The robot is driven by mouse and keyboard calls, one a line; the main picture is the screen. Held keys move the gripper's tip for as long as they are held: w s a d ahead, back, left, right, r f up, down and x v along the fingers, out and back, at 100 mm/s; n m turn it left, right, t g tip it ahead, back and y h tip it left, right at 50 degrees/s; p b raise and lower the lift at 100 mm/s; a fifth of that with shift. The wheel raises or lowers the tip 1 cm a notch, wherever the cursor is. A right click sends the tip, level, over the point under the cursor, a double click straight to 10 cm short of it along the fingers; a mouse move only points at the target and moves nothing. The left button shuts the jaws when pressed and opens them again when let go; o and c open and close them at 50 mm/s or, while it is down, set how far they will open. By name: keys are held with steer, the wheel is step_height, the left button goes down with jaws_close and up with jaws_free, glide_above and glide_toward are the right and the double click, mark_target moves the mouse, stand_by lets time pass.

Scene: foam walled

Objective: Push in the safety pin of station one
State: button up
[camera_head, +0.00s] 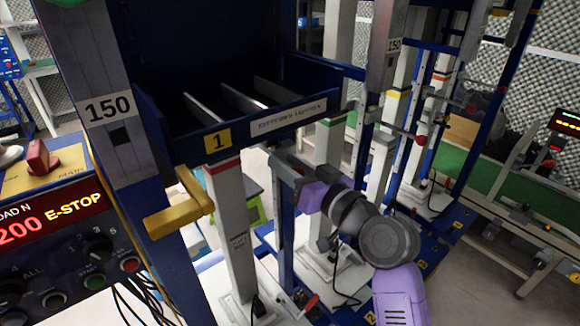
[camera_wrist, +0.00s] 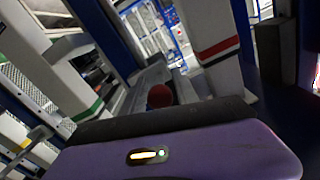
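Station one is the blue frame with a yellow "1" plate (camera_head: 217,140) in the head view. Its white post with a red band (camera_head: 233,225) stands below the plate and also shows in the wrist view (camera_wrist: 217,45). My purple and grey gripper (camera_head: 287,165) is just right of this post, below the blue tray. In the wrist view a red round knob (camera_wrist: 160,96), which looks like the safety pin's head, shows just beyond the dark front edge of my purple gripper body. Its lower part is hidden, and I cannot tell whether they touch. My fingers' opening is not clear.
A yellow bar (camera_head: 180,205) sticks out at the frame's left. A control box (camera_head: 60,235) reading E-STOP stands at lower left. A green-banded post (camera_head: 330,125) and more stations stand close on the right. Cables hang below. Open floor lies at lower right.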

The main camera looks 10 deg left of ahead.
steer(key=shift+o, duration=0.5)
steer(key=shift+s+d+f, duration=0.1)
steer(key=shift+s+d, duration=0.05)
steer(key=shift+d, duration=0.05)
steer(key=v, duration=0.7)
steer(key=shift+s+b, duration=0.15)
steer(key=shift+b, duration=0.2)
steer(key=shift+d, duration=0.1)
